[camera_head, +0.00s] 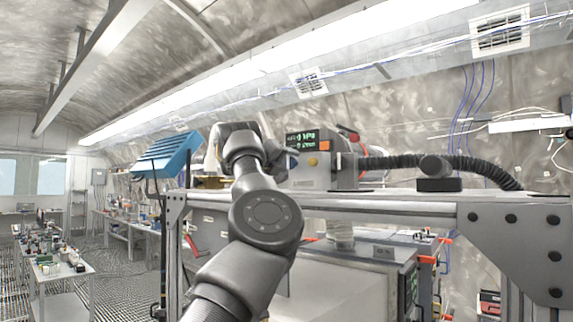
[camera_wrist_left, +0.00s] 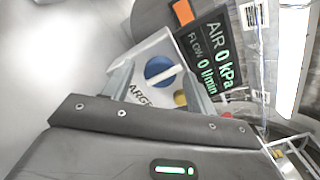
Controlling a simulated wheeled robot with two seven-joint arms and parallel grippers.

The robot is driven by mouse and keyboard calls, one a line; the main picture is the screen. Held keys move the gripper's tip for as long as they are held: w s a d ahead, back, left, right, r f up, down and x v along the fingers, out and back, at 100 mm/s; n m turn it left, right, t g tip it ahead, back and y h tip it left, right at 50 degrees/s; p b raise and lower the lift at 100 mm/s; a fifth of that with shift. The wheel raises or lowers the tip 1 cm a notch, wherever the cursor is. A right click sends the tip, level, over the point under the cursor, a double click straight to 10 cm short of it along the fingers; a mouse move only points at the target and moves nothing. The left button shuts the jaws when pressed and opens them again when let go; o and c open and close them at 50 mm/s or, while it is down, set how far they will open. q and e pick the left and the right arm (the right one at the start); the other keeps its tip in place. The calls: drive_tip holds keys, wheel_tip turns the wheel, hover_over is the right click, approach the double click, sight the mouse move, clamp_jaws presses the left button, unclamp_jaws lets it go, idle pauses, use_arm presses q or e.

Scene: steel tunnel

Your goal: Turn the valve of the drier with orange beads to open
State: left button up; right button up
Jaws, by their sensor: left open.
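A panel device (camera_head: 308,178) with a dark digital display stands on the steel frame in the head view. My left gripper (camera_head: 286,155) reaches up to the left side of this device; the arm and wrist hide part of it. In the left wrist view, my left gripper (camera_wrist_left: 160,88) is open, with one finger on each side of a round blue valve (camera_wrist_left: 160,71) with a white bar handle. Contact cannot be told. Lettering starting "ARG" is beside the valve. An orange square (camera_wrist_left: 183,12) shows near the display (camera_wrist_left: 207,60). Orange beads cannot be made out. My right gripper is not in view.
A yellow knob (camera_wrist_left: 181,98) sits close to the finger nearer the display. A black corrugated hose (camera_head: 440,163) runs right from the device along the frame (camera_head: 400,198). A blue finned unit (camera_head: 168,154) stands left of my arm. Benches with items line the left.

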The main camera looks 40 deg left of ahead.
use_arm(q)
drive_tip(key=shift+s+f+b, duration=0.15)
drive_tip(key=shift+s+b, duration=0.2)
drive_tip(key=shift+s, duration=0.05)
drive_tip(key=s+b, duration=0.7)
drive_tip(key=s, duration=0.2)
drive_tip(key=shift+d+f, duration=0.1)
drive_tip(key=shift+s+b, duration=0.35)
drive_tip(key=shift+b, duration=0.1)
drive_tip(key=shift+r, duration=0.2)
drive_tip(key=shift+s, duration=0.1)
drive_tip(key=shift+d, duration=0.1)
